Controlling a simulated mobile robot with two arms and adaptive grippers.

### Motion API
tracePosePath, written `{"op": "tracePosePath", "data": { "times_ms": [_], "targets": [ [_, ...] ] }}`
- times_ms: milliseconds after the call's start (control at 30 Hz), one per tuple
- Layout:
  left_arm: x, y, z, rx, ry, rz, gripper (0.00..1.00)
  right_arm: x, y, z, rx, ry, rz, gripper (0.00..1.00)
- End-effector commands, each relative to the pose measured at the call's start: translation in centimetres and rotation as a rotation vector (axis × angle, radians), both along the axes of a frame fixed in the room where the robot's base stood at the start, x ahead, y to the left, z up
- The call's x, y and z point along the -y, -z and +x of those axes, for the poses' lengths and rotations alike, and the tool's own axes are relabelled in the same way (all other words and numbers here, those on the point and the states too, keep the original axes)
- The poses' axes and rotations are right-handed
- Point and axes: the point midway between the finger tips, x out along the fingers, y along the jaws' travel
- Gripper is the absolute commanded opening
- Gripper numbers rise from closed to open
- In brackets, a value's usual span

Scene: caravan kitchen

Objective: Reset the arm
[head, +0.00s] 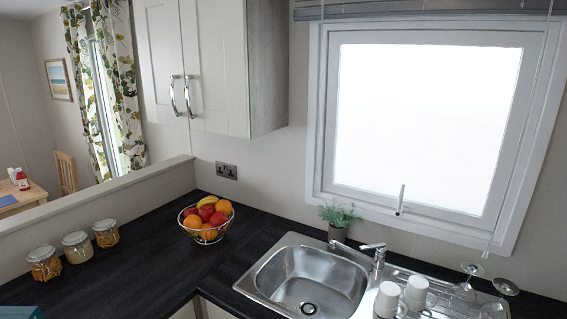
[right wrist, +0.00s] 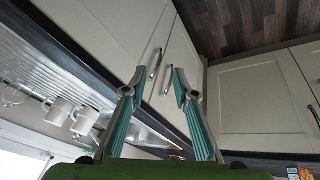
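My right gripper (right wrist: 159,82) shows in the right wrist view with its two teal-padded fingers apart. Nothing is between the fingertips. Behind the fingertips are the pale lower cabinet doors (right wrist: 112,30) with two metal handles; I cannot tell how far away they are. A dark green surface fills the bottom edge of this view, below the fingers. Neither gripper can be made out in the head view. A teal patch (head: 20,312) is cut off at the bottom left corner there, and I cannot tell what it is.
A fruit basket (head: 206,220), several jars (head: 76,247) and a potted plant (head: 338,218) stand on the dark worktop (head: 150,270). The sink (head: 307,279) has white mugs (head: 388,299) and glasses (head: 470,280) beside it. A wall cupboard (head: 215,60) hangs above. The worktop between jars and basket is clear.

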Motion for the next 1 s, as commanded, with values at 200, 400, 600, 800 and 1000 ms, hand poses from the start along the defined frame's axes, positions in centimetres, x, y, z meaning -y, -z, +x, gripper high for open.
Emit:
{"op": "tracePosePath", "data": {
  "times_ms": [200, 400, 600, 800, 1000],
  "targets": [
    [0.0, 0.0, 0.1, 0.001, 0.0, 0.0, 0.4, -0.4, -1.0, -5.5, -0.074, 0.137, 0.092, 0.27],
    [0.0, 0.5, 0.1, 0.002, 0.0, 0.0, 0.4, -0.6, -0.2, -8.1, -0.122, 0.218, 0.138, 0.27],
    [0.0, 1.4, 0.1, 0.001, 0.0, 0.0, 0.4, -0.7, 4.4, -7.2, -0.135, 0.214, 0.134, 0.27],
    [0.0, 2.7, 0.1, 0.001, 0.0, 0.001, 0.4, -0.9, 10.2, -6.8, -0.155, 0.211, 0.13, 0.27],
    [0.0, 4.6, 0.1, 0.001, 0.0, 0.001, 0.4, -0.9, 19.1, -7.2, -0.186, 0.208, 0.125, 0.27]
  ]
}}
